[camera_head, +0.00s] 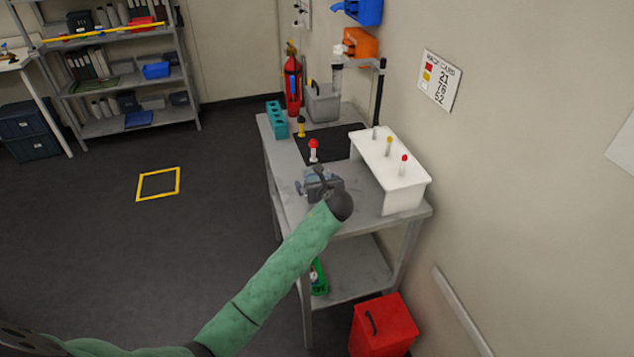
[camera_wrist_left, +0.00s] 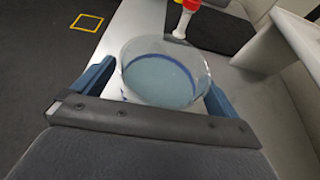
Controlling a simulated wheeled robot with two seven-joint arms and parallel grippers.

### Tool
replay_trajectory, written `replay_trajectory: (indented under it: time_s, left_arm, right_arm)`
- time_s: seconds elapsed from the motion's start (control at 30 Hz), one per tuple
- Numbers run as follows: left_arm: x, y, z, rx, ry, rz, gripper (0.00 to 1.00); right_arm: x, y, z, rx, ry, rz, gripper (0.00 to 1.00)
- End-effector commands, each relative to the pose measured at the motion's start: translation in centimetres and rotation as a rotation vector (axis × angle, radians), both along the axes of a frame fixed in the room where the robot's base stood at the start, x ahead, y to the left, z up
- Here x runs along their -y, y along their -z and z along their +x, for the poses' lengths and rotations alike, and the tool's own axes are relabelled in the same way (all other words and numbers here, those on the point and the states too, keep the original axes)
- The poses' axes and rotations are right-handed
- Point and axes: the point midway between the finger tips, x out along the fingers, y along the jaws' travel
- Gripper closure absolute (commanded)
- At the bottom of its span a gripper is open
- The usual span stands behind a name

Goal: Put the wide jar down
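The wide jar (camera_wrist_left: 165,72) is clear, round and open-topped, with a dark blue line inside its rim and pale bluish contents. In the left wrist view it sits between the two blue fingers of my left gripper (camera_wrist_left: 160,92), which close on its sides. In the head view my left gripper (camera_head: 318,183) is over the front part of the grey table (camera_head: 358,209) and mostly hides the jar. I cannot tell whether the jar's base touches the tabletop. My right gripper is not in view.
A white box (camera_head: 403,191) with several capped pieces stands at the right. A teal rack (camera_head: 277,119) and a grey container (camera_head: 322,103) are at the back.

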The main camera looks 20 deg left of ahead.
Motion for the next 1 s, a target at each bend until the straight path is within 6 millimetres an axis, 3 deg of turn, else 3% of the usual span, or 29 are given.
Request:
replay_trajectory:
  time_s: [0.37, 0.67, 1.0]
  left_arm:
    - [0.6, -0.4, -0.7, 0.001, 0.002, 0.0, 0.02]
    - [3.4, -2.4, -4.9, 0.003, 0.001, 0.0, 0.02]
    - [5.8, -4.4, -8.6, 0.002, 0.001, -0.001, 0.02]
  right_arm:
    - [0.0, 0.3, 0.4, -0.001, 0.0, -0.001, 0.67]
    - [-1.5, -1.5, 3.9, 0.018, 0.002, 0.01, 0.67]
    - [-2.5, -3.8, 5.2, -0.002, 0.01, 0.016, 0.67]
